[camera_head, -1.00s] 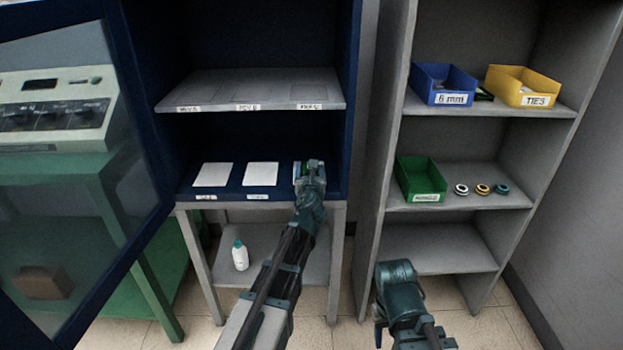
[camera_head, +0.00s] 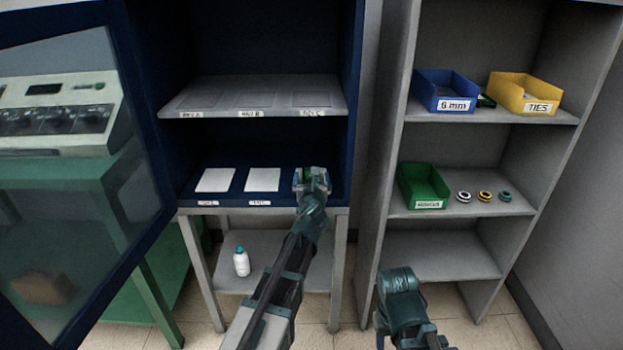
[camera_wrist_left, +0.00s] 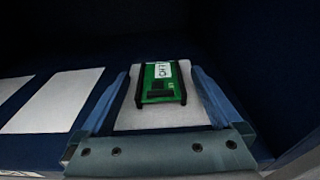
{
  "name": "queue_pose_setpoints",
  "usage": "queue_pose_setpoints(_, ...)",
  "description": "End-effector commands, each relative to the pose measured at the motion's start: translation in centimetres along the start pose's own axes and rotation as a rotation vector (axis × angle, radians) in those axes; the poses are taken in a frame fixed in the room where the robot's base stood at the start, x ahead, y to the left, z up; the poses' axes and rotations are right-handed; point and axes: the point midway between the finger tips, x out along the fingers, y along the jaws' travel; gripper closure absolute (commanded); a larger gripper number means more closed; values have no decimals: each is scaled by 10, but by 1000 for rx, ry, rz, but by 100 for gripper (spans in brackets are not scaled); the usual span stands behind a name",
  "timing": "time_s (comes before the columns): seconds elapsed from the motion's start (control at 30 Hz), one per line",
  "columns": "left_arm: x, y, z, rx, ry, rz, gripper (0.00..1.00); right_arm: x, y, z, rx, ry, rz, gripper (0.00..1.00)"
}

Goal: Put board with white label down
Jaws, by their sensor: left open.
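The green board with a white label (camera_wrist_left: 162,80) lies flat on a white pad (camera_wrist_left: 150,119) in the lower bay of the blue cabinet, as the left wrist view shows. Black strips run along its two sides. In the head view only a little green of it shows at my left gripper (camera_head: 312,178). My left gripper is open, with its fingers (camera_wrist_left: 160,98) on either side of the board and a gap on each side. My right gripper (camera_head: 384,335) hangs low in front of the grey shelf, and its jaws are not clear.
Two bare white pads (camera_head: 215,180) (camera_head: 262,180) lie left of the board. A grey shelf (camera_head: 250,96) is above my left gripper. The cabinet's glass door (camera_head: 75,190) stands open at left. A white bottle (camera_head: 241,262) stands below. Bins, including a green one (camera_head: 424,187), are at right.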

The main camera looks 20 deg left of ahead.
Motion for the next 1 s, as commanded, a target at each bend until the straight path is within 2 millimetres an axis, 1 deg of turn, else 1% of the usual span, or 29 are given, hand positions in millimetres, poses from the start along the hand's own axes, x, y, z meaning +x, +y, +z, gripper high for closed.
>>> queue_pose_setpoints(0.03, -1, 0, 4, 0, 0, 0, 1, -4, 0, 0, 0, 0, -1, 50)
queue_pose_setpoints(0.07, -4, 0, 3, 0, 0, 0, 1, -4, 0, 0, 0, 0, -1, 50)
queue_pose_setpoints(0.27, -33, 1, 3, 0, 0, -1, 1, -7, 0, 0, 0, 0, -1, 50)
queue_pose_setpoints(0.6, -102, 1, 3, 0, 0, -1, 1, -18, 1, 1, 1, 0, -3, 50)
queue_pose_setpoints(0.7, -116, 1, 2, 1, 0, -1, 1, -20, 1, 1, 1, 0, -4, 50)
queue_pose_setpoints(0.8, -121, 0, 2, 1, 0, 0, 1, -20, 1, 1, 1, 0, -4, 50)
queue_pose_setpoints(1.0, -120, 0, 2, 0, 0, 0, 1, -20, 1, 1, 1, 0, -4, 50)
